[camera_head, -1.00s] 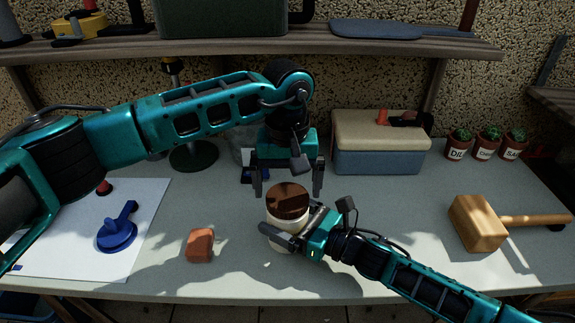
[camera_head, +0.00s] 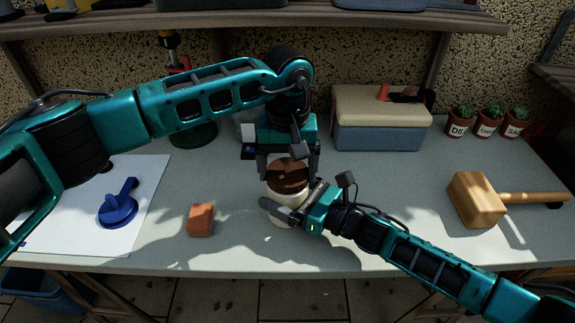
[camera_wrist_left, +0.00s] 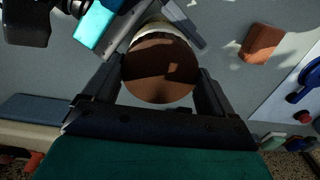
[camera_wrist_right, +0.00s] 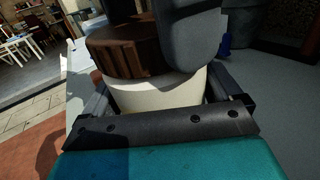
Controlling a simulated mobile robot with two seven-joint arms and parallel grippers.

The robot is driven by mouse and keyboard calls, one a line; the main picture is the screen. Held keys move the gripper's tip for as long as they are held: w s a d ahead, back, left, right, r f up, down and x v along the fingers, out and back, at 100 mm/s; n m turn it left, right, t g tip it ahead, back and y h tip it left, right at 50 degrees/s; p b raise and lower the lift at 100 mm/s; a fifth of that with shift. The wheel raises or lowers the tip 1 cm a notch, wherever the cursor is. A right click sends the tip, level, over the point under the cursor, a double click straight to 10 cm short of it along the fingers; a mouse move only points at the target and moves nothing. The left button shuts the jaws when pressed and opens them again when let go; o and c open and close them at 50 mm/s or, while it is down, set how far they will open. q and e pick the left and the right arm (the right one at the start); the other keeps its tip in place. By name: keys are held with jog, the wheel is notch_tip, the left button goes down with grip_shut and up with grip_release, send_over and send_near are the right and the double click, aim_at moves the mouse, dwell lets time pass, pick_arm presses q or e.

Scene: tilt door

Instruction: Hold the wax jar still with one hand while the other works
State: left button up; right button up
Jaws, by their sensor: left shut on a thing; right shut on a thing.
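The wax jar (camera_head: 283,216) is cream-white with a dark brown lid (camera_head: 288,178), and stands upright on the workbench. My right gripper (camera_head: 291,208) is shut on the jar's body from the right; the right wrist view shows the pale body (camera_wrist_right: 155,97) between its fingers. My left gripper (camera_head: 289,172) points down from above with its fingers on either side of the lid, shut on it. The left wrist view shows the round lid top (camera_wrist_left: 160,70) between the left fingers. The jar's lower part is partly hidden by the right gripper.
A terracotta-coloured block (camera_head: 201,219) lies left of the jar. A blue suction-cup-like tool (camera_head: 118,207) rests on white paper at the left. A wooden mallet (camera_head: 478,199) lies at the right. A toolbox (camera_head: 381,120) and several potted cacti (camera_head: 488,122) stand behind.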

pick_arm(q)
jog(key=n, duration=0.6)
jog(key=shift+c, duration=0.4)
jog(key=n, duration=0.7)
jog(key=shift+n, duration=0.3)
jog(key=n, duration=0.7)
jog(key=shift+r, duration=0.1)
jog(key=n, duration=0.5)
jog(key=shift+n, duration=0.3)
jog(key=n, duration=0.5)
jog(key=shift+n, duration=0.3)
jog(key=n, duration=0.3)
jog(key=shift+n, duration=0.3)
jog(key=n, duration=0.3)
jog(key=shift+n, duration=0.4)
jog(key=n, duration=0.4)
